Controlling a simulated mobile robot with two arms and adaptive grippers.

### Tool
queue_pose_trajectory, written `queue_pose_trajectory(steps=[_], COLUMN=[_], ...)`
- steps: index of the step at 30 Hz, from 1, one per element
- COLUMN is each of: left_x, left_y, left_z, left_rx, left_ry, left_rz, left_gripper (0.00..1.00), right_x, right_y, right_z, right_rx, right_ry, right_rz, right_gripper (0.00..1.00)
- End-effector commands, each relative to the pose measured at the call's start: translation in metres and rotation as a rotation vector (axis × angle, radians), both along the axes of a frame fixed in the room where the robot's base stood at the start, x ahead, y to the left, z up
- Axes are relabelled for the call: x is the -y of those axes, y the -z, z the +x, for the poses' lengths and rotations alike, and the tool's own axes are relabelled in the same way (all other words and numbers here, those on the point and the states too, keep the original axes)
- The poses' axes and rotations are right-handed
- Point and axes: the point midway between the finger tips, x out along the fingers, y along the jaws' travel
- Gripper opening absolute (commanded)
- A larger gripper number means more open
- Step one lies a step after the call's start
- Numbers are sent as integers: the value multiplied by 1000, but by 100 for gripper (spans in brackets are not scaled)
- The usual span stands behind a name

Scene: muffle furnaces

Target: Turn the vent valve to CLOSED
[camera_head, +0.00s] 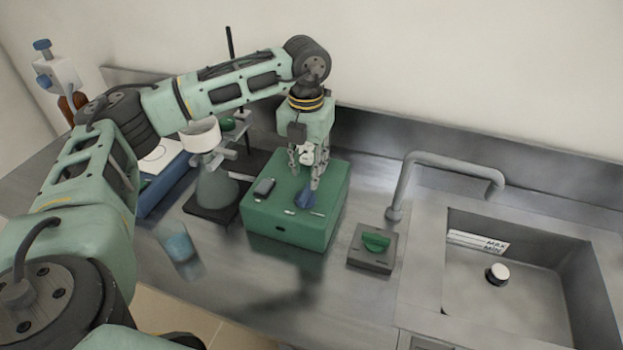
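A green box (272,222) stands on the steel bench, with a blue knob (304,198) on its top and small pale label plates beside the knob. A green knob (376,242) sits on a grey block (370,260) to the right. The lettering by either knob is too small to read, so I cannot tell which is the vent valve. My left gripper (305,174) points down over the green box, just above the blue knob. Its fingers are apart, with nothing seen held between them. My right gripper is not in view.
A sink (510,290) with a curved faucet (402,185) lies to the right. A conical flask (216,190) on a dark stand, a blue-sided device (165,185) and a blue beaker (178,247) stand left of the box. The bench front is clear.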

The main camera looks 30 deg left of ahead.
Motion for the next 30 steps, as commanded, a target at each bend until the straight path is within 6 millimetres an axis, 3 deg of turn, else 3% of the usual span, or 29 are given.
queue_pose_trajectory(steps=[3, 8, 13, 21, 30], left_x=[-1, 0, 0, 0, 0], left_y=[19, 43, 57, 59, 59], left_z=[-1, -1, -1, -1, -1], left_rx=[-4, -3, -1, 0, 0], left_ry=[0, 1, 1, 1, 0], left_rz=[1, 1, 0, 0, 0], left_gripper=[30, 30, 30, 30, 5], right_x=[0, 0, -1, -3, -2], right_y=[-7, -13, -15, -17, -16], right_z=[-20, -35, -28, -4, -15], right_rx=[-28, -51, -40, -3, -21], right_ry=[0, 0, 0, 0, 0], right_rz=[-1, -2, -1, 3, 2], right_gripper=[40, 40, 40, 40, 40])
